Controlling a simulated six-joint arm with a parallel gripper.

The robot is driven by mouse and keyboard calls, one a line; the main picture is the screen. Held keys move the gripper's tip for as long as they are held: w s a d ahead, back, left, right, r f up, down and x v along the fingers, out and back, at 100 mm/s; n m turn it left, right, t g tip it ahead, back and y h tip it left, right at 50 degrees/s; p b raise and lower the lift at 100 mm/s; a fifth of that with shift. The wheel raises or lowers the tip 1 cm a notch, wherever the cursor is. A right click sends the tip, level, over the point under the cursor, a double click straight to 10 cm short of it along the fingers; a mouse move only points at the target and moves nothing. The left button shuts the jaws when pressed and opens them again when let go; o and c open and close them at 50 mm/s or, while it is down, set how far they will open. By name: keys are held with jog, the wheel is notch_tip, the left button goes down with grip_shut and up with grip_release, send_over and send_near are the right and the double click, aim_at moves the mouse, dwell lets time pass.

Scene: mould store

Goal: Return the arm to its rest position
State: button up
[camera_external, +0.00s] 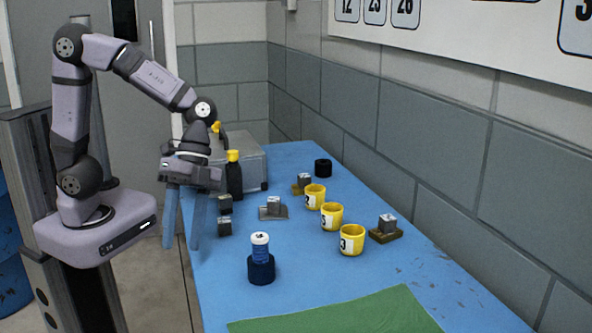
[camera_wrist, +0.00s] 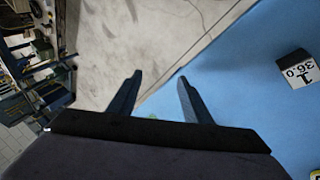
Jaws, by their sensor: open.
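My gripper (camera_external: 182,245) hangs with its fingers pointing down at the left edge of the blue table (camera_external: 210,290). Its two fingers are apart and nothing is between them. In the wrist view the open gripper (camera_wrist: 158,82) is over the table's edge, with grey floor beyond. My arm is raised from its base and bent forward and down. A metal cube marked 1 and 36.0 (camera_wrist: 297,69) lies on the table at the right of the wrist view, apart from the fingers.
Two small dark cubes (camera_external: 225,226) stand close right of my gripper. Near them are a black bottle with a yellow cap (camera_external: 234,178) and a grey case (camera_external: 250,160).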

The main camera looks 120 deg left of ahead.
jog(key=s+d+r+n+g+y+p, duration=0.1)
jog(key=s+d+r+n+y+p, duration=0.1)
jog(key=s+r+y+p, duration=0.2)
jog(key=s+y+p, duration=0.1)
jog(key=s+p, duration=0.2)
jog(key=p, duration=0.3)
jog(key=shift+s+r+n+y+p, duration=0.15)
jog(key=shift+r+n+y+p, duration=0.2)
jog(key=shift+n+y, duration=0.05)
